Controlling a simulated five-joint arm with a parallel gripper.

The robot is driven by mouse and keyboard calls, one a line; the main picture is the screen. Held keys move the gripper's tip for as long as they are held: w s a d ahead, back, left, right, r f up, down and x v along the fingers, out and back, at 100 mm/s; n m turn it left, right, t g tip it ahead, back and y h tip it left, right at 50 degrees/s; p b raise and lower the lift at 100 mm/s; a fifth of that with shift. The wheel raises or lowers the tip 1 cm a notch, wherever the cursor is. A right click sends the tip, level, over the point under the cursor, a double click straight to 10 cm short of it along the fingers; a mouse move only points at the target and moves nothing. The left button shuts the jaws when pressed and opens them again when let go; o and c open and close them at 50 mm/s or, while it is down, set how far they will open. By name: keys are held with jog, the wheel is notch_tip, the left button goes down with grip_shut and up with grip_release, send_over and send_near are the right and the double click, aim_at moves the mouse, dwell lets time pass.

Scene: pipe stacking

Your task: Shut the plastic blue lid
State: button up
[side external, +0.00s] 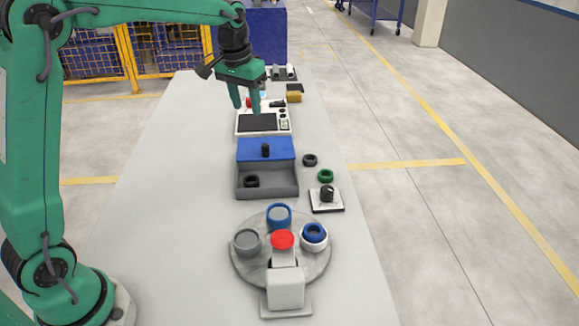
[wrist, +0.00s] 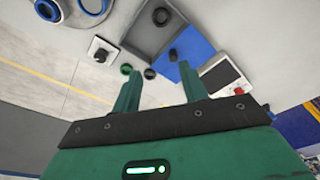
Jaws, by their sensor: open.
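The blue lid (side external: 282,146) with a black knob (side external: 265,151) covers the far part of a grey box (side external: 284,184). The near part of the box is open, and a black ring (side external: 251,182) lies inside at the left. My gripper (side external: 245,108) is open and empty, fingers pointing down, above and beyond the lid, near the white panel device. In the wrist view my gripper (wrist: 160,70) shows its two fingers apart, with the lid (wrist: 196,50) and the grey box (wrist: 134,42) beyond the tips. The fingers look clear of the lid.
A white device with a dark screen (side external: 258,122) stands just beyond the box. A black ring (side external: 310,160), a green ring (side external: 326,175) and a knob on a plate (side external: 327,195) lie to its right. A round turntable (side external: 256,270) with several cups stands nearer. The table's left side is clear.

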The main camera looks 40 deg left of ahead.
jog(key=g, duration=0.2)
send_over(265, 144)
jog(key=shift+n, duration=0.3)
notch_tip(265, 144, down, 11)
jog(key=shift+f, duration=0.15)
jog(key=shift+f, duration=3.75)
grip_shut()
